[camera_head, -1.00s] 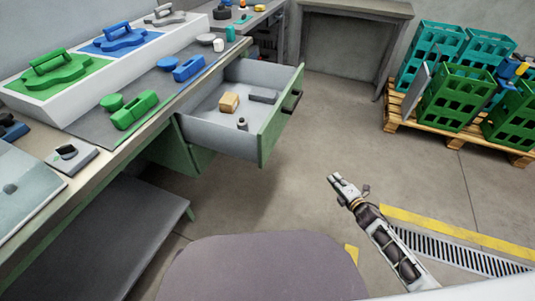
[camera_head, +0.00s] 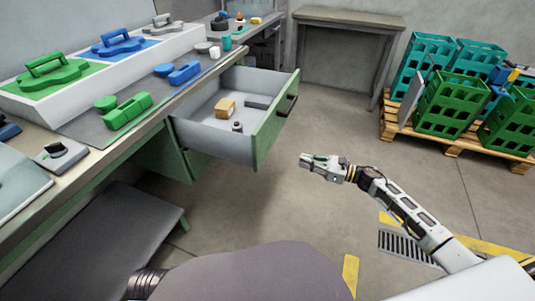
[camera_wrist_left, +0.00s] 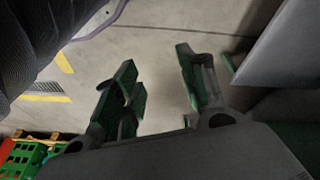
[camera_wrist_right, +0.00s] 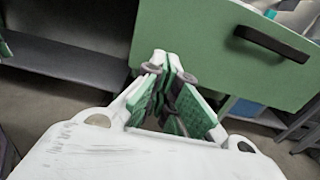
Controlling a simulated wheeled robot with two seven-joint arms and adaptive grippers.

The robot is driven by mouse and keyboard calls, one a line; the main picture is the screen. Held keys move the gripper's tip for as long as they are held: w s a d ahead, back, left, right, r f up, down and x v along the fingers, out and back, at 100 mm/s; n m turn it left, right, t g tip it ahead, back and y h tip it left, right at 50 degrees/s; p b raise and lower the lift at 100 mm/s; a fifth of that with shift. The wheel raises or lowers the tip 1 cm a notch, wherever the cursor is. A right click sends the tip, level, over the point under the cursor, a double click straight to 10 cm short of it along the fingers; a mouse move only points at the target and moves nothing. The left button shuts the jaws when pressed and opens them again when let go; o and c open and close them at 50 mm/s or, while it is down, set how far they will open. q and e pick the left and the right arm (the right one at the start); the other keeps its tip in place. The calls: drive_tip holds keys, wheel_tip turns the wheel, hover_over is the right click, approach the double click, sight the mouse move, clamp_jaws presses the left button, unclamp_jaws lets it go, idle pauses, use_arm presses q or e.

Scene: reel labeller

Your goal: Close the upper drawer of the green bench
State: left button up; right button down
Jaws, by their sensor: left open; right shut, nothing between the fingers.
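The upper drawer (camera_head: 264,143) of the green bench stands pulled out, with its green front and dark handle (camera_head: 287,105) facing right. Inside the drawer lie a tan block (camera_head: 225,108), a grey block and a small dark cylinder. My right gripper (camera_head: 305,160) is shut and empty, to the right of the drawer front and apart from it. In the right wrist view the drawer front (camera_wrist_right: 200,40) and handle (camera_wrist_right: 272,43) lie beyond the shut fingers (camera_wrist_right: 165,65). My left gripper (camera_wrist_left: 155,60) is open and empty over the floor; the head view does not show its fingers.
The bench top (camera_head: 90,155) carries green and blue handled parts. A grey table (camera_head: 345,20) stands at the back. Green crates (camera_head: 448,103) sit on a wooden pallet (camera_head: 468,145) at right. The floor between drawer and pallet is clear.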

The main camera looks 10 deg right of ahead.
drive_tip(key=shift+w+a, duration=0.15)
drive_tip(key=b, duration=0.1)
approach(263, 150)
drive_tip(key=x, duration=0.4)
drive_tip(key=shift+w+a+r, duration=0.1)
drive_tip(key=shift+w+a, duration=0.2)
drive_tip(key=shift+a, duration=0.15)
drive_tip(key=shift+w+a, duration=0.35)
drive_tip(key=shift+a, duration=0.15)
use_arm(q)
drive_tip(key=shift+d+r+b, duration=0.2)
drive_tip(key=shift+r+b, duration=0.1)
drive_tip(key=shift+r, duration=0.75)
use_arm(e)
drive_tip(key=shift+w+a, duration=0.2)
drive_tip(key=shift+a, duration=0.1)
use_arm(q)
drive_tip(key=shift+s, duration=0.1)
